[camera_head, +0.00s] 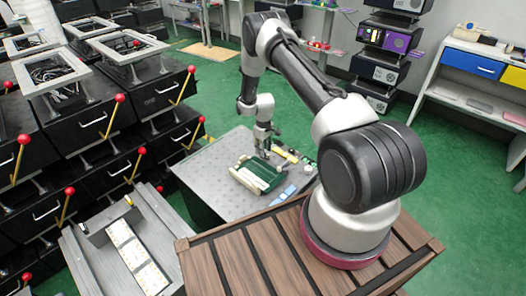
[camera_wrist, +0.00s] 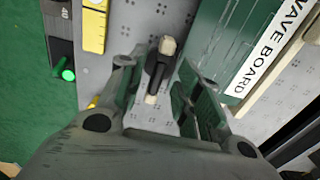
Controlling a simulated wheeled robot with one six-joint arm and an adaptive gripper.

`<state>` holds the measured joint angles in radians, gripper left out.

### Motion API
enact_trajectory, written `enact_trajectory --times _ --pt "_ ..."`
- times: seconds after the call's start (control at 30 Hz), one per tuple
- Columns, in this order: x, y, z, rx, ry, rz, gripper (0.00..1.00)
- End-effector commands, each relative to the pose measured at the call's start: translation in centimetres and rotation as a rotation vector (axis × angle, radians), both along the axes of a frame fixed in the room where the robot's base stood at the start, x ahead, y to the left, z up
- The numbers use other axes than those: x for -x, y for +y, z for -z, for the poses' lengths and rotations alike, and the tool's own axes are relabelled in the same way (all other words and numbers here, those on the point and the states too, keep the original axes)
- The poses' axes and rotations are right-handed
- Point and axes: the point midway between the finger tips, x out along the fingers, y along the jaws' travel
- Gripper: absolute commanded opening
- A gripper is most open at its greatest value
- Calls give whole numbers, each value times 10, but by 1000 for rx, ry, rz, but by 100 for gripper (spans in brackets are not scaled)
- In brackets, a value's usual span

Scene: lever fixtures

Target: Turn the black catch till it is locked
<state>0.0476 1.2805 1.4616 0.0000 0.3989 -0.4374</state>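The black catch (camera_wrist: 157,75) is a short dark bar with a beige block at its far end and a small beige peg at its near end. It shows in the wrist view, standing lengthwise in the picture with its far end tilted slightly right. My gripper (camera_wrist: 157,80) is open, with one finger on each side of the catch and visible gaps between. In the head view my gripper (camera_head: 264,148) points down over the grey perforated table, beside a green and cream board. The catch is too small to make out there.
The green board (camera_wrist: 225,45), marked "WAVE BOARD", lies right of the catch. A yellow strip (camera_wrist: 94,30) and a green-tipped item (camera_wrist: 67,75) lie to the left. The grey table (camera_head: 205,172) has bare room left of the board. Black cabinets with red-knobbed levers (camera_head: 119,98) stand further left.

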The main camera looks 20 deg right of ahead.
Motion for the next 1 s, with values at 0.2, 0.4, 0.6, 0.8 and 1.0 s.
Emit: enact_trajectory --times 0.2,0.4,0.6,0.8,1.0 --pt "0 0 15 0 1 0 34" --pt "0 0 15 0 1 1 34" --pt "0 0 15 0 1 1 1" --pt "0 0 15 0 1 2 0" --pt "0 0 15 0 1 29 0"
